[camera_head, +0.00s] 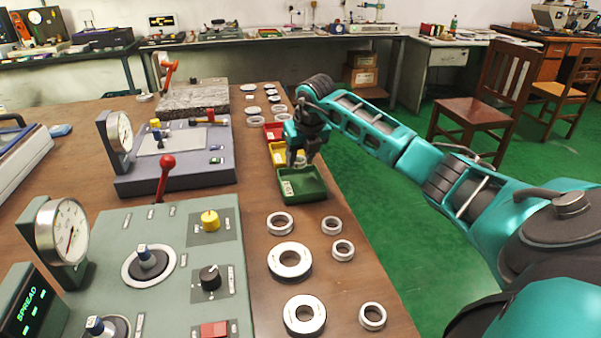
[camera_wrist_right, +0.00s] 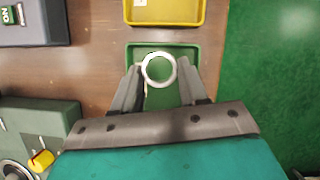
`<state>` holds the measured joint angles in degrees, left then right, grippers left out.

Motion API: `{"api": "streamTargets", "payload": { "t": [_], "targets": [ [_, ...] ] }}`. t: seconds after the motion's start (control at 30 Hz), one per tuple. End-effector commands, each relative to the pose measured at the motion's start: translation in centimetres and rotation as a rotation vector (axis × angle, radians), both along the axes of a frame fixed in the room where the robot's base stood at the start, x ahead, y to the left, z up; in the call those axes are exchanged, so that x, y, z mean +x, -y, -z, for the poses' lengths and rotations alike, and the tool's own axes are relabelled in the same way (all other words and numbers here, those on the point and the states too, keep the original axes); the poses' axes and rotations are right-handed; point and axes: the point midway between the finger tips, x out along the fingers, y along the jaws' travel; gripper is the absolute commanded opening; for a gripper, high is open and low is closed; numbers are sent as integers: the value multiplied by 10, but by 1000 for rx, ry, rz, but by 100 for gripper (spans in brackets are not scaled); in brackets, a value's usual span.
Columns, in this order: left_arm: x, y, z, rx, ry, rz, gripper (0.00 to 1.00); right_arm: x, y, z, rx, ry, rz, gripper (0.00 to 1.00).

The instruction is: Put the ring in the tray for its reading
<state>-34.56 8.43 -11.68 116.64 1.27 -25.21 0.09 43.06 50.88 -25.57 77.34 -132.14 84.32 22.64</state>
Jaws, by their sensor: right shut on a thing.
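My right gripper (camera_head: 300,162) is above the green tray (camera_head: 317,194) in the head view, with its fingers pointing down. In the right wrist view it is shut on a pale metal ring (camera_wrist_right: 172,70), which sits between the two fingertips. The ring shows over the green tray (camera_wrist_right: 190,50); it looks held above the tray floor, though the exact height is hard to tell. The yellow tray (camera_head: 278,153) and the red tray (camera_head: 271,131) stand in a row behind the green one. My left gripper is not in view.
Several loose rings (camera_head: 290,261) lie on the table in front of the green tray.

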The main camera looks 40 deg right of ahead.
Motion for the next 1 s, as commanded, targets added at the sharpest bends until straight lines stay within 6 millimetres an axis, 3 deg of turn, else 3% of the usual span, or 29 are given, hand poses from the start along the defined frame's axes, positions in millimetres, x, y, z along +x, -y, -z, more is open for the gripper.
{"api": "streamTargets", "payload": {
  "t": [0.33, 0.73, 0.77, 1.0],
  "targets": [
    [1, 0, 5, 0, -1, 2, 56, -1, -1, 42, 1, -3, 0, 12],
    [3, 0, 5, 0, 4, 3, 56, 0, 0, 48, -1, 0, 0, 12],
    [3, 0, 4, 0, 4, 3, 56, 0, 0, 47, -1, -1, 0, 44],
    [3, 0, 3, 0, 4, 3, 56, 0, 0, 47, -1, -1, 0, 68]
  ]
}}
